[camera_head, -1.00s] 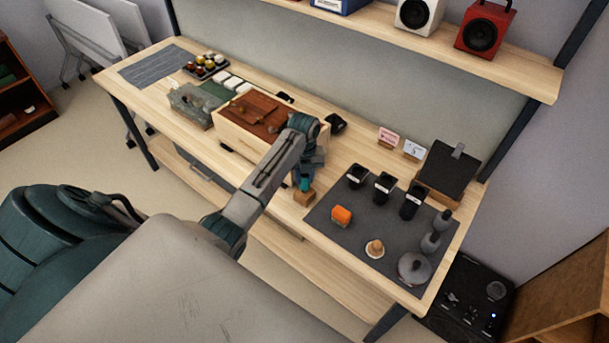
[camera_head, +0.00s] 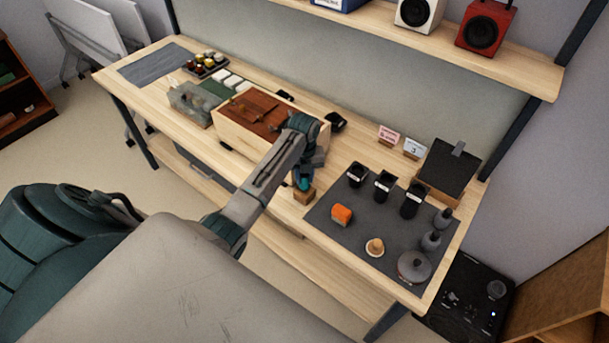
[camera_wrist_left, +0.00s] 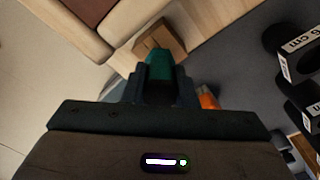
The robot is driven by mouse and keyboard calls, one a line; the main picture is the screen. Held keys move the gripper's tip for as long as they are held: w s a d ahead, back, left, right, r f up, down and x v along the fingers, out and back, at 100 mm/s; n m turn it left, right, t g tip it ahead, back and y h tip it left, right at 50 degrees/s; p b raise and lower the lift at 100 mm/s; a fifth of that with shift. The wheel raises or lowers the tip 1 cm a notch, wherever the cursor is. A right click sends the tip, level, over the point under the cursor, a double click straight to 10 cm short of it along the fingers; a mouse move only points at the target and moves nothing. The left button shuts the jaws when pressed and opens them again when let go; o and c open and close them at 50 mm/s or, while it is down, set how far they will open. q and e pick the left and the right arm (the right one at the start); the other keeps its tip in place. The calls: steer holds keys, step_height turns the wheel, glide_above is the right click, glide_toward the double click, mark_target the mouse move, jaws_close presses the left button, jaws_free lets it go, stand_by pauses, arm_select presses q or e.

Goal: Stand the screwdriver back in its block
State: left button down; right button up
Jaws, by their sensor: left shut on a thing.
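My left gripper (camera_head: 303,178) is shut on the teal handle of the screwdriver (camera_wrist_left: 160,66) and points down at the worktable. The screwdriver's handle also shows in the head view (camera_head: 303,185), right above the small wooden block (camera_head: 304,196). In the left wrist view the block (camera_wrist_left: 161,38) lies just beyond the handle's end. The shaft is hidden, and I cannot tell whether its tip is inside the block. My right gripper is not in view.
A wooden box with a red-brown top (camera_head: 258,112) stands close left of the gripper. A shelf (camera_head: 450,50) runs above the back.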

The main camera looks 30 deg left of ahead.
arm_select(q)
steer(key=shift+f, duration=0.45)
steer(key=c, duration=1.1)
jaws_free()
steer(key=shift+r+b, duration=0.45)
steer(key=shift+r, duration=0.05)
steer(key=r+b, duration=0.1)
steer(key=r, duration=0.2)
steer(key=r+b, duration=0.1)
steer(key=r, duration=0.2)
steer(key=shift+w+a+r, duration=0.2)
steer(key=shift+r, duration=0.1)
step_height(320, 180, up, 2)
steer(key=shift+p, duration=0.45)
steer(key=shift+r+p, duration=0.4)
steer(key=shift+r, duration=0.25)
